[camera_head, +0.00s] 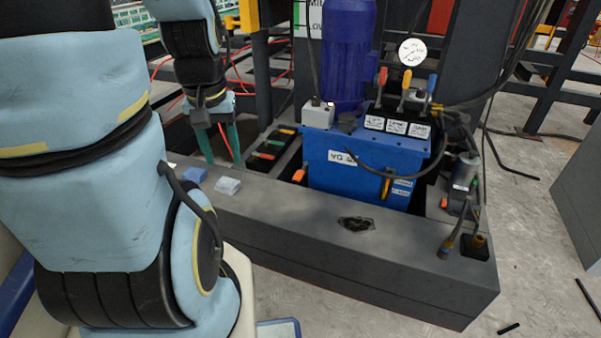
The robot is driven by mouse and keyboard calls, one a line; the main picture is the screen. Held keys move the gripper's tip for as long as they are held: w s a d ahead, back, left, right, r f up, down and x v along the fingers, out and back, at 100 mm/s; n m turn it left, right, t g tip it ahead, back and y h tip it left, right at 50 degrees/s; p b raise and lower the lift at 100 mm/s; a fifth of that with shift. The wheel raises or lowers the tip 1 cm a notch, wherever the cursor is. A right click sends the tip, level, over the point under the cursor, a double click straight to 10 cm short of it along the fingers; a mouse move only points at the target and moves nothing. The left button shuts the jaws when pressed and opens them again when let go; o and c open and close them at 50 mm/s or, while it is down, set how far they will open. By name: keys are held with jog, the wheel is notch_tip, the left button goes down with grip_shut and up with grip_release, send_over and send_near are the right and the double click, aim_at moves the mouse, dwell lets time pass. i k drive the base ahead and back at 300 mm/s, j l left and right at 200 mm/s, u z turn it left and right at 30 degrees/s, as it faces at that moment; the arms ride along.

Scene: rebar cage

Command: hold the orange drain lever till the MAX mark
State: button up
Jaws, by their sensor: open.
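A blue tank (350,172) sits in a dark grey tray. A small orange handle (299,176) shows at the tank's lower left corner; it looks like the drain lever. A narrow yellow level gauge (386,183) is on the tank's front face, with small labels (403,185) beside it; their text is too small to read, so I cannot tell which is MAX. My gripper (221,163) points down, open and empty, left of the tank and apart from the orange handle.
Red, yellow and blue levers (407,78) stand above white labels on the tank top, below a round gauge (412,52). The dark tray (330,250) has a wide front rim. A black hose crosses the tank front. Blue and white blocks (227,186) lie near my gripper.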

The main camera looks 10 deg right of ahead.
aim_at(299, 174)
jog(key=i+l+u, duration=0.1)
jog(key=i+u, duration=0.35)
jog(key=i+l+u, duration=0.2)
jog(key=u, duration=0.25)
jog(key=i, duration=0.05)
